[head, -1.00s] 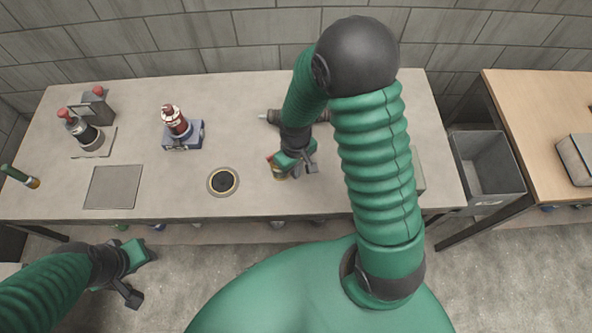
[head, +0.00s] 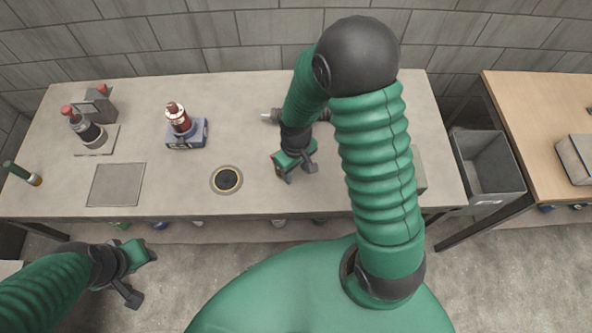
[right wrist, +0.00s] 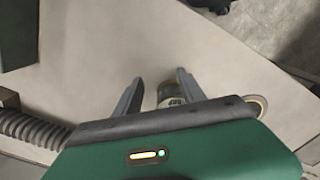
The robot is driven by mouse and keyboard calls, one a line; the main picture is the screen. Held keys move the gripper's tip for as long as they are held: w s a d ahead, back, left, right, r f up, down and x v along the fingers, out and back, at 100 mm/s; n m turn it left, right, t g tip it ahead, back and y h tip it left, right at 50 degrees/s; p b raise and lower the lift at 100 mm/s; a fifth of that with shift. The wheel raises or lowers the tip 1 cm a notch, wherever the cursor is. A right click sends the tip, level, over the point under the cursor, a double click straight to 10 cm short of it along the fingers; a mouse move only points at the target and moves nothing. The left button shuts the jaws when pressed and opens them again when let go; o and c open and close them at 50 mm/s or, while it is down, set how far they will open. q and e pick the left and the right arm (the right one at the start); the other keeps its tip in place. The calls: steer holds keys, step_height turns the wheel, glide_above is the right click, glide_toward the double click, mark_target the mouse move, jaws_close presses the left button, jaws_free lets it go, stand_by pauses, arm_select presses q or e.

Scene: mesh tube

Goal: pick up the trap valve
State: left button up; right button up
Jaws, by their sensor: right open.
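A small pale cylinder with a dark label (right wrist: 172,95) sits between the fingers of my right gripper in the right wrist view; I cannot tell for sure that it is the trap valve. My right gripper (right wrist: 161,78) is open, with a finger on either side of the cylinder. In the head view the right gripper (head: 297,172) is low over the table's front middle and mostly hides the cylinder. My left gripper (head: 143,275) is open and empty, in front of the table at the lower left.
The grey table (head: 230,100) has a dark round port (head: 227,179), a red-and-white bottle (head: 178,119) on a blue base (head: 187,135), a dark bottle (head: 86,130) and a green tube (head: 22,173). A grey bin (head: 489,165) stands right of it. My right arm hides the table's right part.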

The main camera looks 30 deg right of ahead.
steer(key=o, duration=0.5)
steer(key=shift+c, duration=0.2)
steer(key=shift+o, duration=0.4)
steer(key=shift+d, duration=0.3)
